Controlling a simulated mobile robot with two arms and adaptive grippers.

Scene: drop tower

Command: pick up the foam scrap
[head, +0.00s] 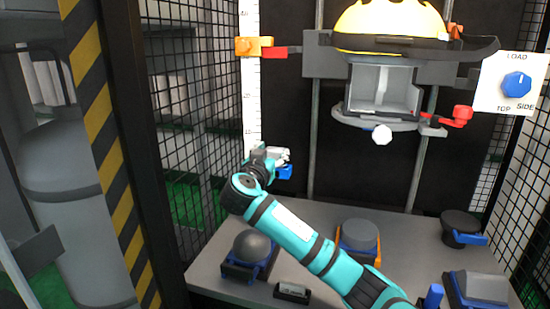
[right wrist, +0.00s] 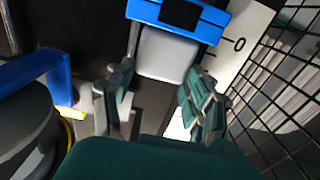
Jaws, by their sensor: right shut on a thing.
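My right gripper (head: 271,158) is at the back left of the grey table, low beside the white ruled scale. In the right wrist view its two fingers (right wrist: 157,92) stand on either side of a pale grey block (right wrist: 166,54), and it is shut on this block. A blue piece (right wrist: 183,15) with a dark square lies against the block's far end; blue also shows beside the gripper in the head view (head: 285,172). I cannot tell for sure that the block is the foam scrap, nor whether it touches the blue piece. My left gripper is not in view.
The table (head: 310,215) holds a dark dome in a blue cradle (head: 251,247), a grey cylinder in an orange stand (head: 358,236), a black bowl (head: 461,224) and a small black box (head: 292,294). A clear chamber (head: 382,88) hangs above between rods. Black mesh stands at both sides.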

